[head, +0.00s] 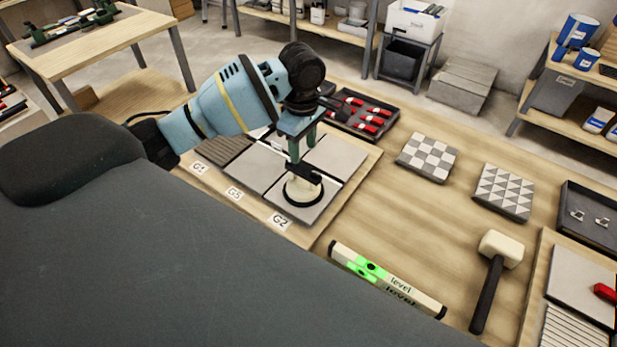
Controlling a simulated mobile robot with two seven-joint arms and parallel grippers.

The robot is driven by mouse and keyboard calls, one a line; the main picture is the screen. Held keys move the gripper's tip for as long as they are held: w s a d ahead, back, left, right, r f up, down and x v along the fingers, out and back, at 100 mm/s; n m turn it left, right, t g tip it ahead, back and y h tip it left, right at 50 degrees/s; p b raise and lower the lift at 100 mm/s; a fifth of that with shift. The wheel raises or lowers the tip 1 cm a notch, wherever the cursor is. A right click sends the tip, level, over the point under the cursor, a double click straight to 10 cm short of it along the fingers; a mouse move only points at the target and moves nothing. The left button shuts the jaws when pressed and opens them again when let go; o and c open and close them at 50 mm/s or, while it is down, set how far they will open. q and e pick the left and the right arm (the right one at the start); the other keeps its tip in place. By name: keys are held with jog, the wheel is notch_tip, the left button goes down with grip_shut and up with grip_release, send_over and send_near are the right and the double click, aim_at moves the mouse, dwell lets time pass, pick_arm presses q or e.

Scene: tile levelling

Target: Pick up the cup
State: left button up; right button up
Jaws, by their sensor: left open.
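The cup (303,190), a pale, round suction-type piece with a black rim at its base, sits on a grey tile (318,208) beside the label G2. My left gripper (303,165) comes down over the cup from above with its green fingers apart. One finger and a dark pad overlap the cup's top in this view. I cannot tell whether the fingers touch it. My right gripper is not in view.
Several grey tiles lie on a wooden board (360,160) marked G1, G5 and G2. A tray of red-handled pieces (368,112) stands behind it. A level (385,280), a mallet (492,270) and two patterned tiles (427,157) lie to the right, with bare wood between.

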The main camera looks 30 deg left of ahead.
aim_at(303, 164)
pick_arm(q)
jog(key=shift+s+f, duration=0.15)
jog(key=shift+s, duration=0.1)
jog(key=shift+s+f, duration=0.1)
jog(key=shift+f, duration=1.05)
jog(key=shift+w+f, duration=0.2)
jog(key=shift+w+a+f+b, duration=0.1)
jog(key=shift+f+b, duration=0.15)
jog(key=shift+f, duration=0.95)
jog(key=shift+w+f+b, duration=0.1)
jog(key=shift+f+b, duration=0.15)
jog(key=shift+f, duration=0.9)
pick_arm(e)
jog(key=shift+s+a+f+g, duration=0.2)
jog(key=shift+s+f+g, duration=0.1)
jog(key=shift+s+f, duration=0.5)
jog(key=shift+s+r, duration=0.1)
pick_arm(q)
jog(key=shift+r, duration=0.1)
grip_shut()
